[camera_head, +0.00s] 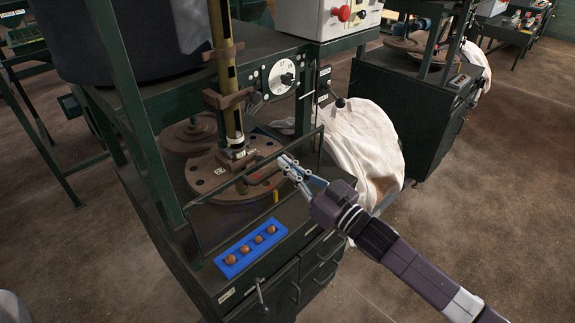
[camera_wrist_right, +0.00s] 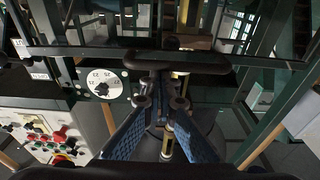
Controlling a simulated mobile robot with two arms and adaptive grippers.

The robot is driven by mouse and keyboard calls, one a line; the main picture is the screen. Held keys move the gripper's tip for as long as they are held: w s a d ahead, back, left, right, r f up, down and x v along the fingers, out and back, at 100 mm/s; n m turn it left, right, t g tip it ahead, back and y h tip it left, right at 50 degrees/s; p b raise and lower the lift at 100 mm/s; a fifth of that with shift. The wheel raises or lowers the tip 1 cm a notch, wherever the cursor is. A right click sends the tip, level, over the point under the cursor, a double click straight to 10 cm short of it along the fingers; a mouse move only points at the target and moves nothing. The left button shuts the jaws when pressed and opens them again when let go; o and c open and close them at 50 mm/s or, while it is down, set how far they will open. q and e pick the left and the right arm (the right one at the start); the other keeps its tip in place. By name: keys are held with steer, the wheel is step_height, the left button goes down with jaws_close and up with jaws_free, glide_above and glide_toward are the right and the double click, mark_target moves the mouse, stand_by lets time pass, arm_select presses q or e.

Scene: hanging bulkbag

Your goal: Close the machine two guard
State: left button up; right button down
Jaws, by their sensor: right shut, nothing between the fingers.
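The guard (camera_head: 228,184) is a clear panel with a thin dark frame on the front machine, in front of the round brown plate (camera_head: 212,184) and the upright spindle. I cannot tell how far it is closed. My right gripper (camera_head: 284,161) is shut and empty, its tips at the guard's upper edge towards the right. In the right wrist view my blue fingers (camera_wrist_right: 162,82) point at a dark rounded bar (camera_wrist_right: 205,62) across the picture. Whether they touch it is unclear. The machine's small front label is too small to read. My left gripper is not in view.
A blue tray (camera_head: 225,269) with several brown round pieces lies on the machine top below the guard. A lever (camera_head: 262,298) sticks out at the front. A white bulk bag (camera_head: 365,150) sits behind right. A control box (camera_head: 318,18) stands above. Floor at right is clear.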

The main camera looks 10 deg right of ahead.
steer(key=s+d+r+p, duration=0.1)
steer(key=s+d+r, duration=0.2)
steer(key=s+d, duration=0.3)
steer(key=w+d+f+m+g+h, duration=0.1)
steer(key=d+f+m+h, duration=0.2)
steer(key=f, duration=0.8)
steer(key=d+f+h, duration=0.4)
steer(key=d+f, duration=0.2)
steer(key=f, duration=0.6)
steer(key=s+d+f+m+g+h, duration=0.15)
steer(key=s+f, duration=0.35)
steer(key=f, duration=0.6)
steer(key=s+d+f+g+h, duration=0.25)
steer(key=s+f, duration=0.25)
steer(key=f, duration=0.6)
steer(key=s+f+g, duration=0.6)
steer(key=s+f, duration=1.1)
steer(key=s, duration=0.3)
steer(key=s+a+f+g, duration=0.2)
steer(key=s+f, duration=0.1)
steer(key=s, duration=0.6)
steer(key=s+a+f+g, duration=0.2)
steer(key=s+f, duration=0.1)
steer(key=s, duration=0.7)
steer(key=shift+s+a+h, duration=0.2)
steer(key=shift+h, duration=0.1)
